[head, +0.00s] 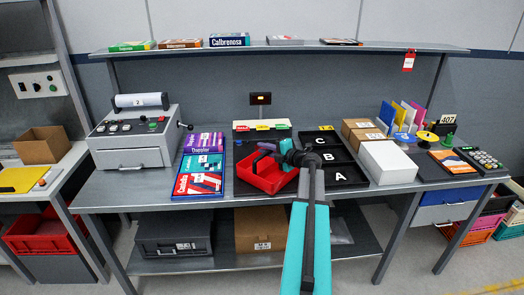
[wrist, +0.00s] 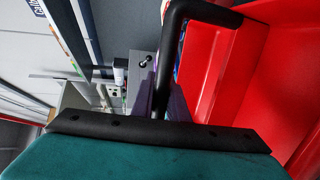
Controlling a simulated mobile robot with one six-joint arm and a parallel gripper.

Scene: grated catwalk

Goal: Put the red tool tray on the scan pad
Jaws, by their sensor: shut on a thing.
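The red tool tray (head: 268,178) is at the middle of the bench in the head view, left of the black lettered trays. It looks tilted, and I cannot tell whether it touches the bench. My gripper (head: 286,152) is at its upper right side, shut on it. The grip point itself is partly hidden by my arm. I cannot identify the scan pad for certain; a dark mat (head: 436,180) lies at the right of the bench.
Black trays marked A, B and C (head: 338,176) lie just right of the red tray. Boxed games (head: 200,165) and a grey machine (head: 135,138) stand left. A shelf (head: 290,47) overhangs the back.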

